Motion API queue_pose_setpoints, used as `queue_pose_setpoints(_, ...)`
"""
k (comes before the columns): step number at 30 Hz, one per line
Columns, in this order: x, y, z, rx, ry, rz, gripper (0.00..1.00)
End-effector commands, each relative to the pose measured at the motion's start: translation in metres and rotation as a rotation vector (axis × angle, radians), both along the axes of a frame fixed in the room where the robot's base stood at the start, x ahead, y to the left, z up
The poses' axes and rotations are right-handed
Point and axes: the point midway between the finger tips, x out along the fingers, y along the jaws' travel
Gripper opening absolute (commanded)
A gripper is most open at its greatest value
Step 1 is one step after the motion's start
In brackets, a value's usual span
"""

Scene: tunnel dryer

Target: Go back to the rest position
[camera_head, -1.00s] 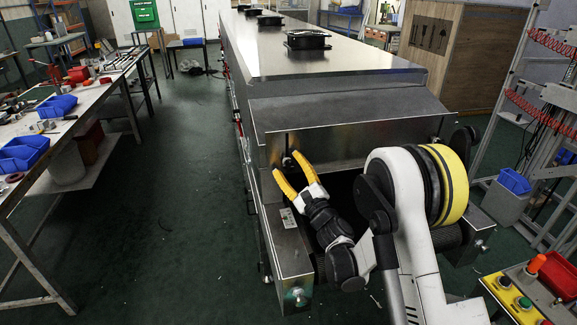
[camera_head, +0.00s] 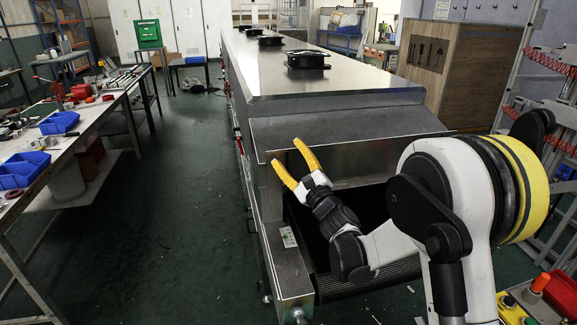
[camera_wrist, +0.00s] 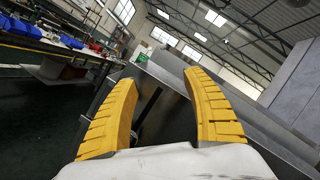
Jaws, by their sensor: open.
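My gripper (camera_head: 291,166) has two yellow fingers spread apart with nothing between them. In the head view it is at the front left corner of the tunnel dryer (camera_head: 330,75), in front of its sloped metal hood. In the wrist view the yellow fingers of my gripper (camera_wrist: 165,100) point forward and up, with the dryer's metal body behind them. The dark opening and conveyor belt (camera_head: 372,272) of the dryer lie below and to the right of my gripper. My arm hides part of the dryer's right front.
A workbench (camera_head: 88,128) with blue bins (camera_head: 60,123) and tools stands at the left. A wooden crate (camera_head: 458,75) is at the back right. A control box with buttons (camera_head: 512,308) is at the lower right. The green floor (camera_head: 165,225) between bench and dryer is clear.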

Motion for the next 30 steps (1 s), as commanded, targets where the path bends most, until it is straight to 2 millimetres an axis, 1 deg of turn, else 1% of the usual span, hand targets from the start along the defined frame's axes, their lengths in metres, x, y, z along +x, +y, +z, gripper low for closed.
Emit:
queue_pose_setpoints(10, -0.001, 0.000, 0.003, -0.010, -0.004, 0.001, 0.58)
queue_pose_setpoints(14, -0.013, 0.002, 0.017, -0.104, -0.034, 0.008, 0.58)
queue_pose_setpoints(17, -0.036, 0.005, 0.038, -0.282, -0.086, 0.023, 0.58)
queue_pose_setpoints(19, -0.061, 0.006, 0.050, -0.452, -0.129, 0.042, 0.58)
queue_pose_setpoints(22, -0.100, 0.003, 0.055, -0.704, -0.181, 0.079, 0.58)
queue_pose_setpoints(26, -0.154, -0.013, 0.044, -1.031, -0.224, 0.140, 0.58)
queue_pose_setpoints(27, -0.172, -0.021, 0.037, -1.132, -0.231, 0.162, 0.58)
queue_pose_setpoints(29, -0.199, -0.035, 0.025, -1.282, -0.238, 0.197, 0.58)
queue_pose_setpoints(30, -0.217, -0.047, 0.016, -1.382, -0.238, 0.222, 0.58)
